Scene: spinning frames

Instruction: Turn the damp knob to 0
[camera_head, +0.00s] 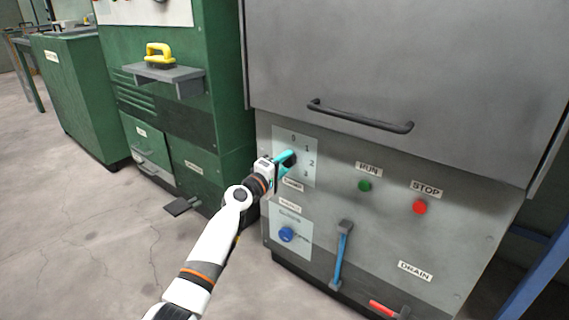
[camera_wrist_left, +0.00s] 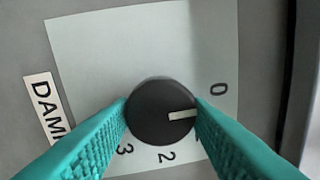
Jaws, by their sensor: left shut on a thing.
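The damp knob (camera_wrist_left: 155,108) is round and black with a pale pointer mark. It sits on a light dial plate (camera_head: 308,153) on the grey machine. In the left wrist view the mark points right, between the 0 (camera_wrist_left: 219,89) and the 1, which a finger mostly hides. The 2 and 3 show below the knob. My left gripper (camera_head: 288,159) has teal fingers, which also show in the left wrist view (camera_wrist_left: 162,112), one on each side of the knob. It is shut on the knob. In the head view the fingers partly cover the knob. My right gripper is not in view.
Below are a blue knob (camera_head: 287,234) and a blue-handled lever (camera_head: 341,256). A green RUN button (camera_head: 364,186) and a red STOP button (camera_head: 419,207) are to the right. A bar handle (camera_head: 360,117) juts out above. Green cabinets stand left; the floor at lower left is clear.

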